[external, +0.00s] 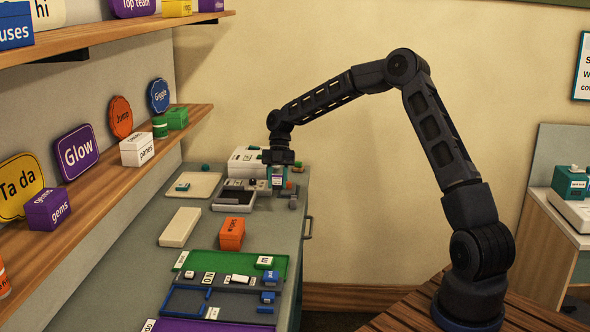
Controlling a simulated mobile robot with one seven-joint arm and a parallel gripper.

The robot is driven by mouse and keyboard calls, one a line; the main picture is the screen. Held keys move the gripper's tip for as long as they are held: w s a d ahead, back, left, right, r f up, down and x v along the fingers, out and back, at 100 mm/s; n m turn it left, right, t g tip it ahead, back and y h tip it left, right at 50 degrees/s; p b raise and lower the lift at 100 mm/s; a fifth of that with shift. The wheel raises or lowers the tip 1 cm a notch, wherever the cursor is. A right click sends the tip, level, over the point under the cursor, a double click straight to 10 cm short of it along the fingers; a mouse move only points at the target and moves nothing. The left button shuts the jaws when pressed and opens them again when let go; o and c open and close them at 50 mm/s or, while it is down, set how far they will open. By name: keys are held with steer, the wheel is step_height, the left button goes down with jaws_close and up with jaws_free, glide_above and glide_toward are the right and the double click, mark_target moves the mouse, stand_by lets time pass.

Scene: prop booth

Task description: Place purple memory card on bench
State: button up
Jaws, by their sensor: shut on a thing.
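My gripper (279,172) points down over the far right part of the long grey-green bench (268,222). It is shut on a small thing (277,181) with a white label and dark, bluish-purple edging. The view is too small to tell for sure that this is the purple memory card. The fingers hide part of it, and whether it touches what lies below is unclear. No other purple card shows plainly on the bench top.
Close to my gripper are a white-and-black device (234,196) and a white box (246,162). An orange box (231,234), a cream block (180,227) and a green tray (228,263) lie nearer. A shelf (120,179) with signs overhangs the left. Small bare patches show between items.

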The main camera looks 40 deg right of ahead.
mark_target(277, 218)
step_height(277, 218, down, 10)
steer(key=shift+f, duration=0.1)
stand_by(0.4)
steer(key=shift+f, duration=0.1)
steer(key=o, duration=1)
